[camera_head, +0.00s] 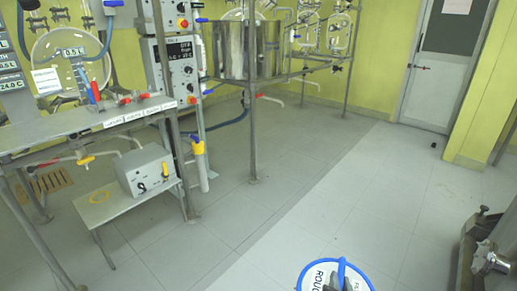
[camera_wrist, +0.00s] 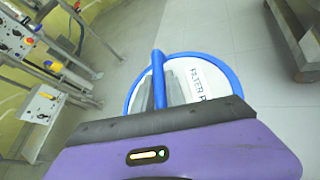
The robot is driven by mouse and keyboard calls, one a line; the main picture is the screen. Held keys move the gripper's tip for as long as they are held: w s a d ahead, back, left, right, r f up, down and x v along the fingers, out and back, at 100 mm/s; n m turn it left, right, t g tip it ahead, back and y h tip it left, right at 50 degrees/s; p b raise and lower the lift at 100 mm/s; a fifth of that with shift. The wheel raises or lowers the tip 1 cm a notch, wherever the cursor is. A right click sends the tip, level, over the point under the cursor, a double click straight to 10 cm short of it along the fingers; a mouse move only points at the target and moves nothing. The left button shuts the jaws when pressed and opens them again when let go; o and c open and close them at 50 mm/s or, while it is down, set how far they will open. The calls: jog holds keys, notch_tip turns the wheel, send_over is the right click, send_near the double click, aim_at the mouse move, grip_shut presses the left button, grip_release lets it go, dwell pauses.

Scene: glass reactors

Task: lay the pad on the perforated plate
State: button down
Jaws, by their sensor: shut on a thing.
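The pad (camera_head: 312,279) is a round white disc with a blue rim and a blue strip across it, at the bottom edge of the head view. The pad is held above the floor. I cannot make out a perforated plate in either view.
A bench (camera_head: 95,122) with a grey box (camera_head: 147,172) on a low stand is at left. A steel vessel (camera_head: 250,50) on a frame stands at the back. Metal equipment (camera_head: 488,245) is at the right edge. The tiled floor (camera_head: 310,185) between is clear.

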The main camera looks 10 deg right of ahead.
aim_at(315, 280)
jog(key=shift+n+t+y, duration=0.3)
jog(key=shift+n+y, duration=0.4)
jog(key=shift+y, duration=0.2)
jog(key=a, duration=0.2)
jog(key=a+r, duration=0.1)
jog(key=a, duration=0.1)
jog(key=a+r, duration=0.1)
jog(key=a, duration=0.1)
jog(key=shift+w+a, duration=0.15)
jog(key=shift+w, duration=0.15)
jog(key=shift+s+r+p, duration=0.1)
jog(key=shift+r+p, duration=0.2)
jog(key=shift+p, duration=0.55)
jog(key=r+p, duration=0.1)
jog(key=p, duration=0.1)
jog(key=s+r+p, duration=0.1)
jog(key=p, duration=0.2)
jog(key=shift+s+a+n, duration=0.1)
jog(key=shift+a+n, duration=0.2)
jog(key=shift+a, duration=0.05)
jog(key=s+r+n+y+p, duration=0.1)
jog(key=r+p, duration=0.3)
jog(key=p, duration=0.6)
jog(key=s+d+r+n+y+p, duration=0.1)
jog(key=s+r+p, duration=0.3)
jog(key=p, duration=0.6)
jog(key=shift+s+d+r+n+y, duration=0.15)
jog(key=shift+r+n+y, duration=0.25)
jog(key=shift+r+y, duration=0.35)
